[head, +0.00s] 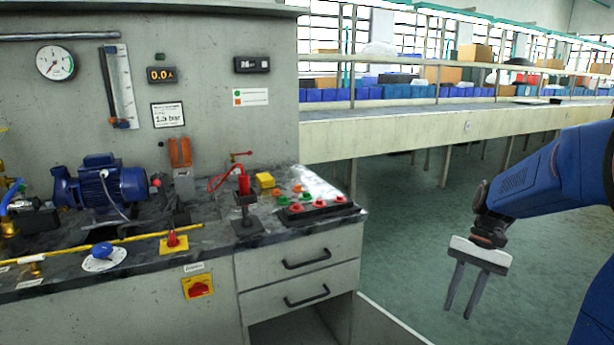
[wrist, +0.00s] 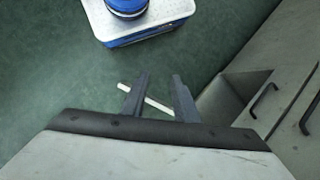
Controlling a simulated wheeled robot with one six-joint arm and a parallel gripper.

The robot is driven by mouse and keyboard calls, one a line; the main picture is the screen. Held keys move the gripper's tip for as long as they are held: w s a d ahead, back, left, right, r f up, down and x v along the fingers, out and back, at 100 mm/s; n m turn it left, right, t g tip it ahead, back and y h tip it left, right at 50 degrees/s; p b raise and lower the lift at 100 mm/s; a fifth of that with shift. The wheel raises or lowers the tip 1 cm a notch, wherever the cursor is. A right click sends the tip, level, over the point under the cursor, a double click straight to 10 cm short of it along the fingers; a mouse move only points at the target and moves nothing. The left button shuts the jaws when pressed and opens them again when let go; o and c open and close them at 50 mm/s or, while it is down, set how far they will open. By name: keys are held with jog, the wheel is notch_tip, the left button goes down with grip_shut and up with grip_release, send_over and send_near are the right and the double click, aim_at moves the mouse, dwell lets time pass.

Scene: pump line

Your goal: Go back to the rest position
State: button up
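My gripper (head: 463,287) hangs over the green floor to the right of the workbench in the head view, fingers pointing down. Its two dark fingers are apart with nothing between them. In the wrist view the open fingers (wrist: 158,88) show above the floor, with a white line on the floor behind them. My gripper touches nothing.
The pump bench (head: 205,235) stands at the left with a blue pump (head: 105,187), a button box (head: 318,209) and drawers (head: 300,262). Shelving with blue bins (head: 390,93) runs along the back.

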jog(key=s+a+r+n+t+h, duration=0.2)
jog(key=s+a+t, duration=0.1)
jog(key=s, duration=0.5)
jog(key=s+a+r+n+t+h, duration=0.1)
jog(key=s+a+r+n+t, duration=0.1)
jog(key=s, duration=0.7)
jog(key=shift+a+r+n+t+h, duration=0.35)
jog(key=shift+a+n+t, duration=0.45)
jog(key=shift+a+t, duration=0.7)
jog(key=shift+s+d+f, duration=0.1)
jog(key=shift+d, duration=0.05)
